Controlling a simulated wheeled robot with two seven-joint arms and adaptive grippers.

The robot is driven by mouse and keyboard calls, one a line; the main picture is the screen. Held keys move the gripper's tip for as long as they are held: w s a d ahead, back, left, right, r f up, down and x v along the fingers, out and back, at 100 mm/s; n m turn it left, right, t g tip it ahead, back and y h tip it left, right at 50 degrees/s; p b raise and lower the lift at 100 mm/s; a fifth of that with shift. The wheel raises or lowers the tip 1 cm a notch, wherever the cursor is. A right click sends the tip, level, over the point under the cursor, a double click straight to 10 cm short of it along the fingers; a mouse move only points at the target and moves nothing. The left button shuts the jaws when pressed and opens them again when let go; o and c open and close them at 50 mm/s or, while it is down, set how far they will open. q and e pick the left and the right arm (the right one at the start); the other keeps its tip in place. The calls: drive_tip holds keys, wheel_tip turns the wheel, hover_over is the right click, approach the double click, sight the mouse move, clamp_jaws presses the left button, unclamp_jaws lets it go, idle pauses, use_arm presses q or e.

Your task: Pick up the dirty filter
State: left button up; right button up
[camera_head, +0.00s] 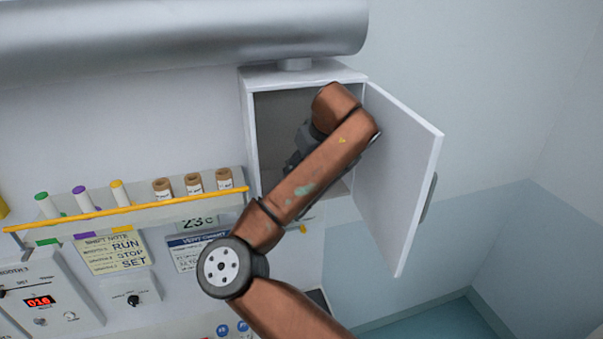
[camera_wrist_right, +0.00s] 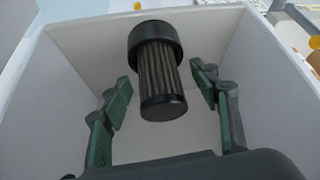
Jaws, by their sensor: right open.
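The dirty filter (camera_wrist_right: 158,75) is a dark pleated cylinder with black end caps, seen inside the white cabinet in the right wrist view. My right gripper (camera_wrist_right: 168,88) is open, with one green-padded finger on each side of the filter. I see gaps between the fingers and the filter, so it is not held. In the head view my right arm reaches into the open cabinet (camera_head: 247,125), and its gripper (camera_head: 300,165) is mostly hidden behind the arm. The filter is hidden in the head view. My left gripper is not in view.
The cabinet door (camera_head: 405,175) stands open to the right of my arm. A shelf with a yellow rail (camera_head: 130,207) holds several capped tubes left of the cabinet. A large silver duct (camera_head: 180,30) runs above. Cabinet walls closely surround the right gripper.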

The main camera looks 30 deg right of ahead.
drive_tip(key=shift+s, duration=0.15)
drive_tip(key=shift+c, duration=0.4)
drive_tip(key=shift+c, duration=0.8)
drive_tip(key=c, duration=1.1)
drive_tip(key=shift+r, duration=0.1)
